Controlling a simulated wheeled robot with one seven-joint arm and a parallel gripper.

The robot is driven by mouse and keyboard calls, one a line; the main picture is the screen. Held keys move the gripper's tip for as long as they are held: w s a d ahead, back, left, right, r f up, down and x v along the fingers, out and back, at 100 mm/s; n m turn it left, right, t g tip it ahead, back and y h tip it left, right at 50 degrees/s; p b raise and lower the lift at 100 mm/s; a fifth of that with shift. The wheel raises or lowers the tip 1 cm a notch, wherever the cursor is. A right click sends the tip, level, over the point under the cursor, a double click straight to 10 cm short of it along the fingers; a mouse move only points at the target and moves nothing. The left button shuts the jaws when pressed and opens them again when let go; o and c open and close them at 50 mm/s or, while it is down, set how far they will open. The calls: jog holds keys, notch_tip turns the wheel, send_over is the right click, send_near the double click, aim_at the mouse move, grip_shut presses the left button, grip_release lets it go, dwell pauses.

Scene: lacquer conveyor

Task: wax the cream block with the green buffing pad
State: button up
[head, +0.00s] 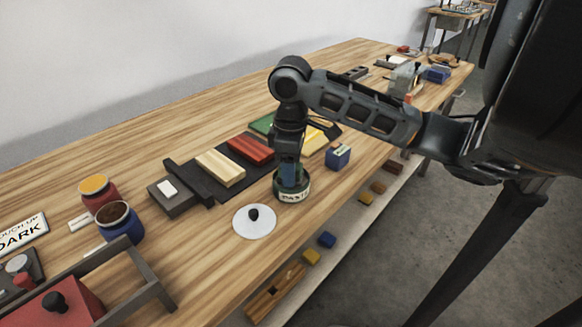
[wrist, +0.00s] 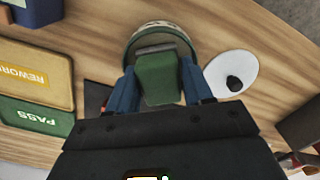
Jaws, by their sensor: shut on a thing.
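The cream block (head: 220,167) lies on the dark conveyor strip in the head view, left of my gripper (head: 291,176). My gripper points down and is shut on the green buffing pad (wrist: 160,80), which sits between its blue fingers in the wrist view. The pad is at the open mouth of a round green paste tin (head: 294,196), whose rim also shows in the wrist view (wrist: 158,32). I cannot tell whether the pad touches the paste. A white lid (head: 268,222) with a black knob lies beside the tin.
A red block (head: 251,149) lies on the strip behind the cream one. Green and yellow (head: 314,139) trays and a blue box (head: 338,156) are near my gripper. Red (head: 100,193) and blue (head: 121,223) jars stand at left. The table's front edge is close.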

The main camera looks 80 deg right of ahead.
jog(key=shift+f+b, duration=0.4)
jog(key=shift+f, duration=0.15)
dwell(1.2)
jog(key=shift+r, duration=0.1)
jog(key=shift+r+p, duration=2.8)
jog(key=shift+r, duration=0.7)
jog(key=shift+s, duration=0.15)
